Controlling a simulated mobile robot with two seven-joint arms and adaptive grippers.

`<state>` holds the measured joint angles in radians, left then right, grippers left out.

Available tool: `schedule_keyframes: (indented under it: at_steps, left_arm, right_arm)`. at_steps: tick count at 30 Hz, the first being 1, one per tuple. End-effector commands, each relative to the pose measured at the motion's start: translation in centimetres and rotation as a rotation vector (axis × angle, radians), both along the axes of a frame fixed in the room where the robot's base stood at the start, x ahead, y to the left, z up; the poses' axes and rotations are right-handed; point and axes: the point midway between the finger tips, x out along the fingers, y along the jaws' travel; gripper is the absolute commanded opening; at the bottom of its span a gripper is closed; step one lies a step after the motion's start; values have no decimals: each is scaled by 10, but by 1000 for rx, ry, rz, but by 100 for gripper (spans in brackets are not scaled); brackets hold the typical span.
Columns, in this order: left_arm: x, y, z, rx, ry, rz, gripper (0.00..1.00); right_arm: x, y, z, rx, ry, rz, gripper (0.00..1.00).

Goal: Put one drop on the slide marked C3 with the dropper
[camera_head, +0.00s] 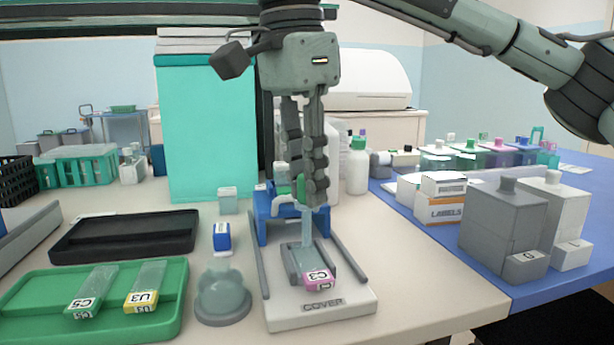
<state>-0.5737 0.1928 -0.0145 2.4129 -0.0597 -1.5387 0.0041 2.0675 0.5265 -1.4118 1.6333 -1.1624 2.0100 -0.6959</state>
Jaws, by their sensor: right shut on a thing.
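The slide marked C3 (318,281), with a pink label, lies in the white holder marked COVER (322,315), its label end toward the front. My right gripper (306,192) is above it, pointing down and shut on the dropper (307,229). The dropper's pale translucent tube hangs roughly upright over the glass of the slide. Its upper part is mostly hidden by the fingers. I cannot tell whether the tip touches the slide, and no drop can be made out. My left gripper is not in view.
A green tray (175,296) at front left holds slides C5 (84,302) and U3 (143,296). A blue stand (263,220) is just behind the holder. A translucent domed item (222,292) stands left of it.

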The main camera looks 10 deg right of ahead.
Motion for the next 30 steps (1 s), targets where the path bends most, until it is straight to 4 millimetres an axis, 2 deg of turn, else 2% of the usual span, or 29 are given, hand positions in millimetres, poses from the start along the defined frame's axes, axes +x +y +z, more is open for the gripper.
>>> schedule_keyframes:
  at_steps: [30]
  left_arm:
    - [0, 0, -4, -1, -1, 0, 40]
  right_arm:
    - [0, 0, -6, 0, 0, 0, 5]
